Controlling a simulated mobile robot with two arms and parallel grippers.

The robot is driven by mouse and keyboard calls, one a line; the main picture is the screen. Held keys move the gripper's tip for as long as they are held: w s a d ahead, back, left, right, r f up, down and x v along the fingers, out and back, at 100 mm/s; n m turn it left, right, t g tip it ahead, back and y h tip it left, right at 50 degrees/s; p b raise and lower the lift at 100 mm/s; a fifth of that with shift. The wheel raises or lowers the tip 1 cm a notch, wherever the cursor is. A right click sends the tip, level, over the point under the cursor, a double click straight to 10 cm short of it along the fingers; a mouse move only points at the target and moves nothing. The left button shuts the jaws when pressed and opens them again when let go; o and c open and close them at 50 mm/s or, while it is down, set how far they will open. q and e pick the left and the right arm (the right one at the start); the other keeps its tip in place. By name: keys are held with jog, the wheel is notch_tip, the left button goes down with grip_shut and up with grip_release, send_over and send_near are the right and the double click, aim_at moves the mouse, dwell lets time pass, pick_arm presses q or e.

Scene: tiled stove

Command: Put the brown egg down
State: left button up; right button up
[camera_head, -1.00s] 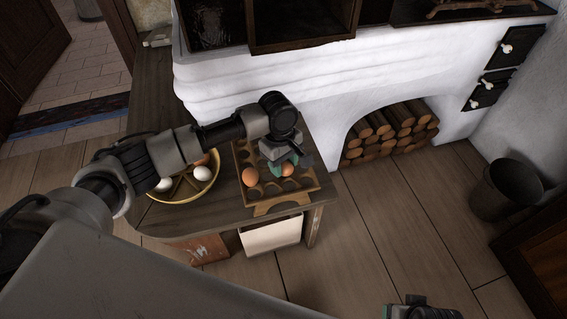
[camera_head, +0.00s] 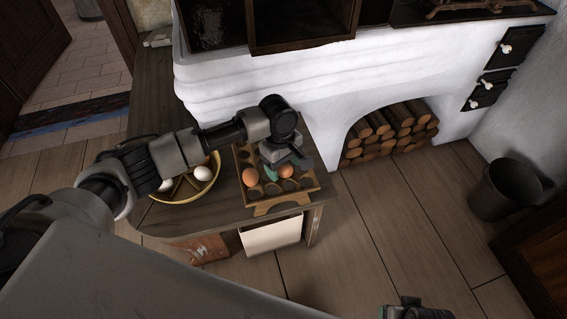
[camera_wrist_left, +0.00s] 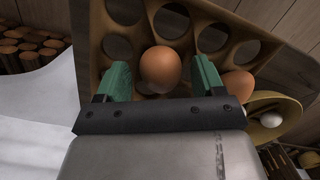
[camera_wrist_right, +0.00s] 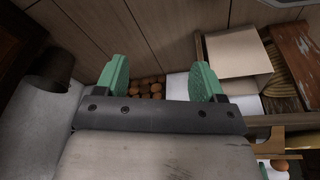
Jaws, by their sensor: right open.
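A brown egg (camera_head: 286,172) sits in a hollow of the wooden egg tray (camera_head: 268,210). My left gripper (camera_wrist_left: 162,75) is open, its green fingers on either side of this egg (camera_wrist_left: 160,68), with a gap showing on both sides. In the head view, the left gripper (camera_head: 287,169) is over the tray. A second brown egg (camera_head: 250,177) sits in the tray to the left, outside the fingers; it also shows in the left wrist view (camera_wrist_left: 238,83). My right gripper (camera_wrist_right: 160,82) is open and empty, away from the tray.
A yellowish bowl (camera_head: 210,187) with white eggs (camera_head: 203,173) stands left of the tray on the wooden counter (camera_head: 150,100). The white stove (camera_head: 330,75) rises behind. Firewood (camera_head: 390,133) fills its arch. A dark bucket (camera_head: 507,190) stands at right; the floor between is clear.

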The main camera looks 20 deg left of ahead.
pick_arm(q)
jog(key=shift+r, duration=0.1)
pick_arm(e)
jog(key=shift+w+r, duration=0.1)
jog(key=shift+r, duration=0.05)
pick_arm(q)
jog(key=shift+r, duration=0.35)
notch_tip(320, 180, up, 12)
jog(key=a+p, duration=0.1)
jog(key=p, duration=0.1)
jog(key=shift+w+p, duration=0.4)
pick_arm(e)
notch_tip(320, 180, down, 9)
jog(key=s, duration=0.1)
jog(key=shift+s+g, duration=0.3)
jog(key=shift+s, duration=0.05)
pick_arm(q)
jog(key=shift+a+f, duration=0.1)
jog(key=shift+f, duration=0.05)
